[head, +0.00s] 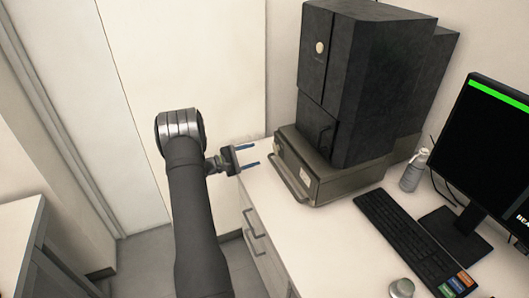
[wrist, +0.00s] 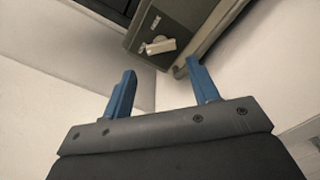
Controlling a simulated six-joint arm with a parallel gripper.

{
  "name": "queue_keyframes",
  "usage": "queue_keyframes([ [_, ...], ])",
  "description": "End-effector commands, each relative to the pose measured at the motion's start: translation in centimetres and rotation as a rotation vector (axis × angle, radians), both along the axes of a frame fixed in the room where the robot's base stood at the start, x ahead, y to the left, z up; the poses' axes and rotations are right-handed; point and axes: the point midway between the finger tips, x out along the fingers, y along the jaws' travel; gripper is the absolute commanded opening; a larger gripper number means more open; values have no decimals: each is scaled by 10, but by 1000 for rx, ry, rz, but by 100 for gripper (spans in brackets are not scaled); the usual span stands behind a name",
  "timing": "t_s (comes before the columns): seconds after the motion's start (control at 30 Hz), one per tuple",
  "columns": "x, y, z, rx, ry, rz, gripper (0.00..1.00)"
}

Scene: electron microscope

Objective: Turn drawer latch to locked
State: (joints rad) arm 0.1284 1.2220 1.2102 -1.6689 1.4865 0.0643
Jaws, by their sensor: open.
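The drawer latch (wrist: 160,46) is a small pale lever on the grey-green front panel of the drawer unit (wrist: 190,22), near the top middle of the wrist view, with markings beside it that are too small to read. In the head view the drawer unit (head: 335,178) sits under the black microscope, and a bar handle (head: 289,182) runs along its front. My gripper (head: 253,157) is to the left of this front, apart from it. Its two blue fingers (wrist: 161,72) are open and empty. In the wrist view the latch appears beyond the fingertips, between them.
The black microscope housing (head: 365,75) rises above the drawer unit. A keyboard (head: 408,238), a bottle (head: 414,170) and a monitor (head: 490,150) stand to the right on the white desk (head: 330,240). Desk drawers with handles (head: 254,230) lie below my gripper.

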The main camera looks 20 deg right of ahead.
Motion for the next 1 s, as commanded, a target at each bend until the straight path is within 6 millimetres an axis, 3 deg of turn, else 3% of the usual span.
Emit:
queue_keyframes([
  [0.03, 1, 15, 0, -1, 0, 5, 55],
  [0.2, 1, 52, 0, 1, 0, 4, 55],
  [0.4, 1, 77, 0, 0, 0, 1, 55],
  [0.77, 0, 84, 0, 0, 0, 0, 55],
  [1.0, 0, 76, 0, 0, 0, -1, 55],
])
